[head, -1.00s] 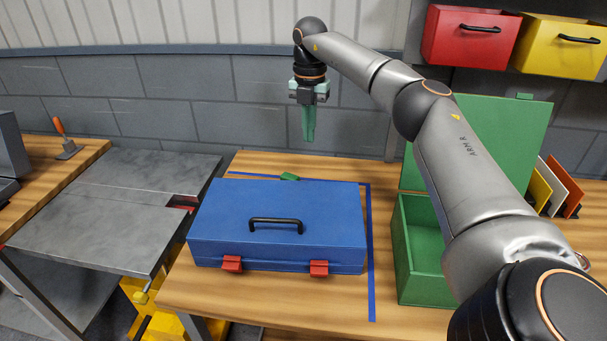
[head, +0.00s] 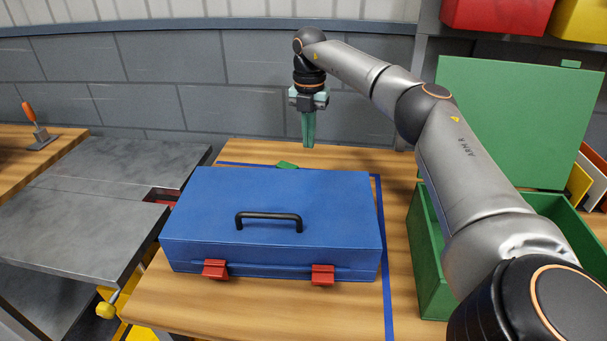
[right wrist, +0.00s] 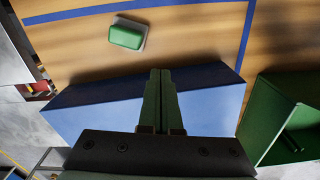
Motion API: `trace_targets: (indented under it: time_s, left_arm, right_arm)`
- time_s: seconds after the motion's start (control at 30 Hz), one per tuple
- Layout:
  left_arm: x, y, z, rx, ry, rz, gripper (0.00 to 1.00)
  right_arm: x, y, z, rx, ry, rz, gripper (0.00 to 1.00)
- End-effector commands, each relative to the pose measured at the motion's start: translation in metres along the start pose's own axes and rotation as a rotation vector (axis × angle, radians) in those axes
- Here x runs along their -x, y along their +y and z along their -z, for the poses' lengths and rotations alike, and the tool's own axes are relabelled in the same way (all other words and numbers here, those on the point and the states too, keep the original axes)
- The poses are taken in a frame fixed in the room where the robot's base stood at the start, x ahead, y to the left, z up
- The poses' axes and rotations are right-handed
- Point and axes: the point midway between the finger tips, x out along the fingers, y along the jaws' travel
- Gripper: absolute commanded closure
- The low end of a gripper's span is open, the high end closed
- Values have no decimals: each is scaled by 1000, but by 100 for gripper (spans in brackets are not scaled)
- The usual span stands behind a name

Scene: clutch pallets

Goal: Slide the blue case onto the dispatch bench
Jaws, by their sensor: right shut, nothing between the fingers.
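The blue case (head: 275,205) lies closed on the wooden bench (head: 170,305), its black handle on top and two red latches facing me. It sits inside blue tape lines, which show behind it and along its right side. My right gripper (head: 308,143) is shut and empty, pointing down above the far edge of the case in the head view. In the right wrist view the shut fingers (right wrist: 160,75) show over the case (right wrist: 80,108). I cannot tell their exact height. My left gripper is not in view.
A green open box (head: 430,260) with a raised lid stands right of the case. A grey metal table (head: 80,215) adjoins on the left. A small green block (right wrist: 126,36) lies behind the case. Bare bench shows in front.

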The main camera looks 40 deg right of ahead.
Motion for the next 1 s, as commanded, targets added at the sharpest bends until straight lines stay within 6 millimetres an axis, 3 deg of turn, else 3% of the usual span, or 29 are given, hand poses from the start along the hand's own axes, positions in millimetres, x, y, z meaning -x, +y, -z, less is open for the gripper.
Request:
trace_targets:
  time_s: [0.33,0.7,1.0]
  left_arm:
    - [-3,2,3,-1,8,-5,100]
    - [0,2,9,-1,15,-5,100]
    - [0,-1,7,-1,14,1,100]
  right_arm:
    - [-79,-2,0,1,2,6,100]
    - [-72,0,32,3,-1,0,100]
    - [-73,-1,40,0,0,0,100]
